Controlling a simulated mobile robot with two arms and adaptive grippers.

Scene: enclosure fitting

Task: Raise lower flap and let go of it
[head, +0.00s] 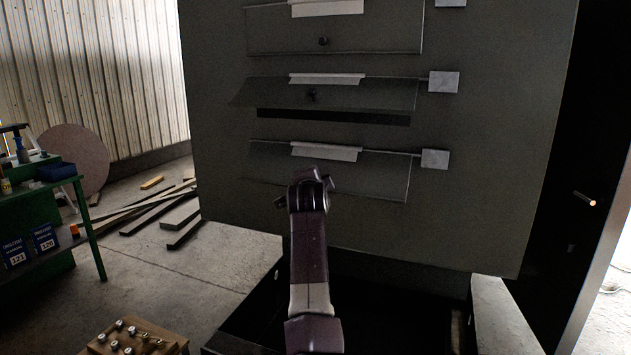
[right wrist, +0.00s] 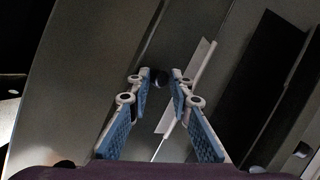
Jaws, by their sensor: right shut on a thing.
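The lower flap (head: 375,180) is a dark grey panel hanging under a pale hinge strip (head: 326,152) on the enclosure. It looks flat or nearly flat against the enclosure, with no dark opening showing beneath it. My right gripper (head: 308,178) is in front of its middle and hides part of it. In the right wrist view, the right gripper's blue-padded fingers (right wrist: 160,78) are closed around a small dark knob (right wrist: 159,83), which matches the lower flap's knob. My left gripper is in neither view.
The middle flap (head: 370,93) stands tilted outward above a dark slot (head: 335,117). The top flap (head: 380,38) lies flat. Pale square plates (head: 435,158) sit right of the flaps. A green workbench (head: 40,187) and loose planks (head: 180,215) are at the left.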

